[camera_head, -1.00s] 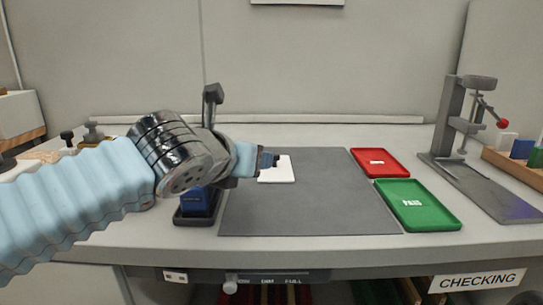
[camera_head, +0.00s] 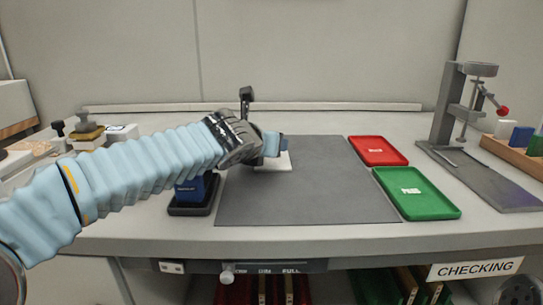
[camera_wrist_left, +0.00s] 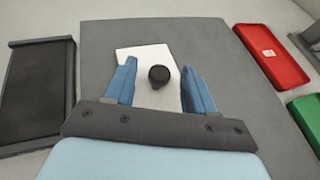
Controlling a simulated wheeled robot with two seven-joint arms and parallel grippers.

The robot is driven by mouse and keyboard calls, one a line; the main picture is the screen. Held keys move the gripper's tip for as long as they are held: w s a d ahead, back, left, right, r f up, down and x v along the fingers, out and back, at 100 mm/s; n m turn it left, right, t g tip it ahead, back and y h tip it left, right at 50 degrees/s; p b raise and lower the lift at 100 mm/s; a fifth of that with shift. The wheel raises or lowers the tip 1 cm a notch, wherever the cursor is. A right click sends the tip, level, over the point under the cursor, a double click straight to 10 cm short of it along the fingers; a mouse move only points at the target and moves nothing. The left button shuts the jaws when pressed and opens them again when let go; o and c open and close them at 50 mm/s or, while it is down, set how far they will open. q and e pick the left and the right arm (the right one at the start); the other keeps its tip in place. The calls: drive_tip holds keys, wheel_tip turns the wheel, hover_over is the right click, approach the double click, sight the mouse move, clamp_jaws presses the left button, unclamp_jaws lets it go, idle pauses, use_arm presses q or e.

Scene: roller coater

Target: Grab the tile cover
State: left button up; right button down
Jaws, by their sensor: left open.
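A white tile-like plate (camera_head: 272,165) lies on the grey mat (camera_head: 310,200), partly hidden by my left gripper in the head view. In the left wrist view the white plate (camera_wrist_left: 140,55) shows with a round black knob (camera_wrist_left: 159,76) over it. I cannot tell which part is the cover. My left gripper (camera_head: 284,146) is over the plate, and it also shows in the left wrist view (camera_wrist_left: 160,75). Its two blue fingers are apart, one on each side of the knob, with nothing clamped. My right gripper is not in view.
A red tray (camera_head: 377,151) and a green tray (camera_head: 416,193) sit right of the mat. A grey stand (camera_head: 450,105) is at the far right. A blue block on a dark base (camera_head: 190,207) stands below my left arm. The front and right of the mat are clear.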

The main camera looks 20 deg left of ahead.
use_arm(q)
drive_tip(key=shift+w+f, duration=0.1)
drive_tip(key=shift+w, duration=0.1)
clamp_jaws()
